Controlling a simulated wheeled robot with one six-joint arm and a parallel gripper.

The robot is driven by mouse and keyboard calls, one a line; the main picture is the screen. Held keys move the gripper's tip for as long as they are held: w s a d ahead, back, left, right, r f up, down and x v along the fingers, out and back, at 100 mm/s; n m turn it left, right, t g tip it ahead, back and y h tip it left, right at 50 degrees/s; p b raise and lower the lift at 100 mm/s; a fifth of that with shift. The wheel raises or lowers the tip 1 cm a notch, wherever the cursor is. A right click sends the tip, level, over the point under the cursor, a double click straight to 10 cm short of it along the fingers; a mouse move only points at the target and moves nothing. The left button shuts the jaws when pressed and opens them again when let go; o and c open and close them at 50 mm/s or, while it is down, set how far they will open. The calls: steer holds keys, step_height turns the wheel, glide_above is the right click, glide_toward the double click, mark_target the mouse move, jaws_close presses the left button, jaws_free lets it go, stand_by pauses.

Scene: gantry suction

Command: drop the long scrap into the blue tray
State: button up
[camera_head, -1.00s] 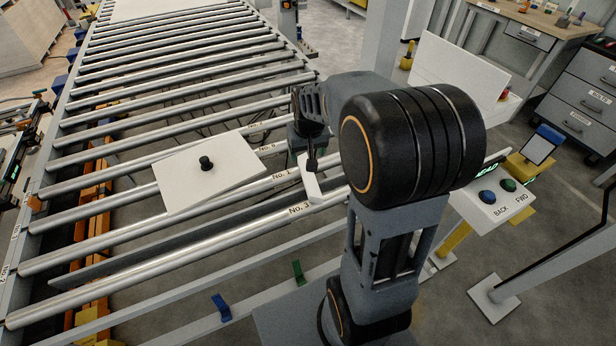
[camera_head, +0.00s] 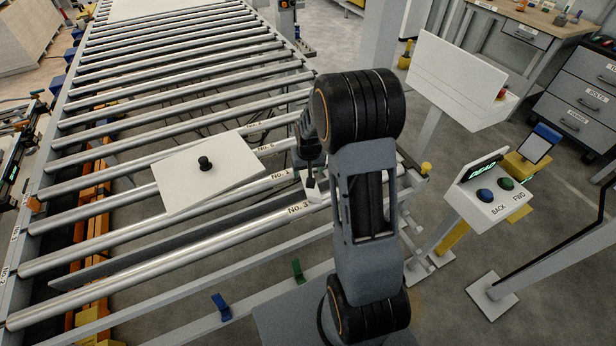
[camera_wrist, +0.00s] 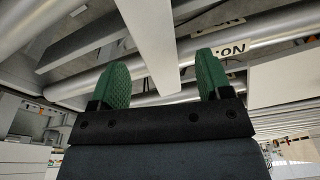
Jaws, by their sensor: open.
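A white strip (camera_wrist: 150,40), which may be the long scrap, runs between the green finger pads in the wrist view, with dark gaps on both sides. My gripper (camera_wrist: 161,78) is open around it. In the head view my gripper (camera_head: 311,178) points down at the right end of the rollers, close to the roller labelled No. 3. A small part of the white strip (camera_head: 316,194) shows below it; my arm hides the rest. I cannot make out a blue tray in either view.
A white plate (camera_head: 225,172) with a black knob lies across the rollers left of my gripper. A long dark bar (camera_head: 150,258) lies between the front rollers.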

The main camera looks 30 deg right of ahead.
mark_target(307, 174)
steer(key=shift+w+d+f, duration=0.1)
steer(key=shift+w+f, duration=0.05)
steer(key=shift+f, duration=0.85)
steer(key=shift+w+f, duration=0.15)
steer(key=shift+f, duration=0.8)
steer(key=c, duration=1.2)
steer(key=shift+r, duration=0.15)
